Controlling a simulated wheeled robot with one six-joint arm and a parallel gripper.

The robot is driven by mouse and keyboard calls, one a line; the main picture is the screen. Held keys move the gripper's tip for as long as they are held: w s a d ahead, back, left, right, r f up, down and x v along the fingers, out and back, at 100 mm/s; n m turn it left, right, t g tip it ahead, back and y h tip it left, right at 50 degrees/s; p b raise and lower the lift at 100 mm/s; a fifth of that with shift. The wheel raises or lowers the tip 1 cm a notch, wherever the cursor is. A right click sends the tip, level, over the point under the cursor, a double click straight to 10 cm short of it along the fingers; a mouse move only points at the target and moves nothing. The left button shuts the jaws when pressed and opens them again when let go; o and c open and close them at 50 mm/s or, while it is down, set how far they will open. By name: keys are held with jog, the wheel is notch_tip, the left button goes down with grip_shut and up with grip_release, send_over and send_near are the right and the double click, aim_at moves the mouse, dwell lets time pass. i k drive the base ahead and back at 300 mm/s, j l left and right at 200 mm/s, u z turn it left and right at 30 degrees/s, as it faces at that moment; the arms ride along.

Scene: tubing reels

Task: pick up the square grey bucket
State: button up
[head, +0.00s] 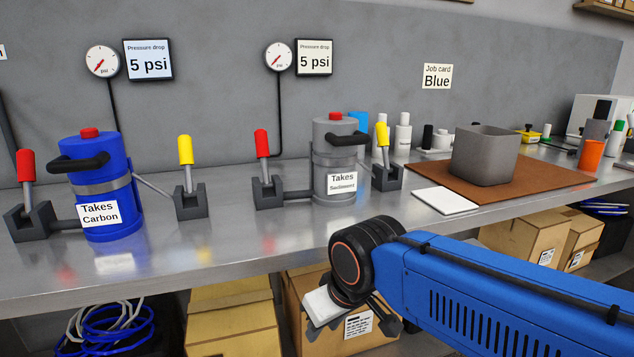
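The square grey bucket (484,156) stands upright on a brown mat (545,178) toward the right of the bench. Its open top faces up, and its inside is mostly hidden from this angle. My gripper (352,328) hangs below my black wrist joint, in front of the bench's front edge, low and left of the bucket. Its dark fingers look spread apart, with a carton's label showing between them. Part of the gripper is hidden by the wrist. It is well apart from the bucket.
A white card (444,201) lies left of the bucket. An orange cup (591,155) stands to its right, and white bottles (403,134) stand behind left. A grey canister (335,160) and a blue canister (100,180) with levers stand further left. Cartons (530,235) sit below the bench.

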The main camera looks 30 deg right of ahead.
aim_at(485, 156)
jog(key=z, duration=1.7)
jog(key=k+j, duration=0.1)
jog(key=i, duration=0.45)
